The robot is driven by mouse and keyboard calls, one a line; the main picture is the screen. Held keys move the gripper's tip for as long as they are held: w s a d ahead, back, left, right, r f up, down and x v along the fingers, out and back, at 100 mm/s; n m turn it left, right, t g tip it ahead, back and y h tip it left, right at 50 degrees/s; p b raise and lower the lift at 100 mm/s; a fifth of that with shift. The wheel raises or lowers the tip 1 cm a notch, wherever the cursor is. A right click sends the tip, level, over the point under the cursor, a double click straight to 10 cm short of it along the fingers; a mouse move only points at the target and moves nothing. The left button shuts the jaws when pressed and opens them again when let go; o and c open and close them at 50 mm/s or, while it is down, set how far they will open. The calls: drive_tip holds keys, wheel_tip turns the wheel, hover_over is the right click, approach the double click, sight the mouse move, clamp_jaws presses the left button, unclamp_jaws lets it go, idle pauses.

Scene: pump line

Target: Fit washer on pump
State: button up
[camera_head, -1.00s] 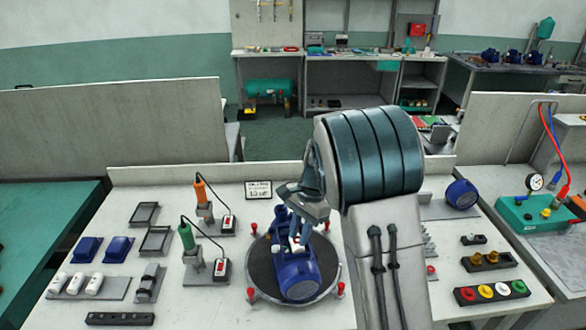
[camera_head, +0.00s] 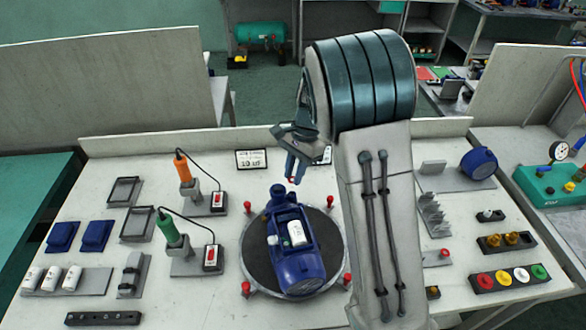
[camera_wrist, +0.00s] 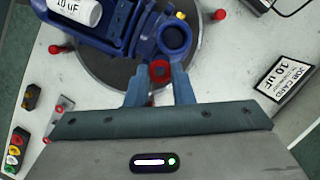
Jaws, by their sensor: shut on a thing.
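The blue pump (camera_head: 300,268) lies on a round dark turntable (camera_head: 255,262), with a white capacitor (camera_head: 295,234) on top. In the wrist view the pump (camera_wrist: 120,38) fills the upper left, and its round open port (camera_wrist: 173,39) faces the camera. My gripper (camera_head: 293,180) is beyond the pump's port end in the head view, apparently raised above the bench. In the wrist view my gripper (camera_wrist: 160,74) is shut on a small red washer (camera_wrist: 160,70), close to the port in the picture. The fingers partly hide the washer; its exact height over the port cannot be told.
A job card (camera_head: 251,159) reading 10 uF stands behind the turntable; red posts (camera_head: 246,288) surround the turntable. Corded orange (camera_head: 182,167) and green (camera_head: 167,228) tools stand left. Coloured caps (camera_head: 503,277) sit in a rack at right.

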sight(294, 193)
drive_tip(key=shift+f+b, duration=1.55)
drive_tip(key=shift+f, duration=1)
drive_tip(key=shift+a, duration=0.1)
drive_tip(key=shift+s+f, duration=0.1)
drive_tip(key=shift+r+p, duration=0.25)
drive_tip(key=shift+p, duration=0.25)
idle(0.7)
drive_tip(key=o, duration=0.5)
drive_tip(key=o, duration=0.6)
drive_tip(key=shift+c, duration=0.2)
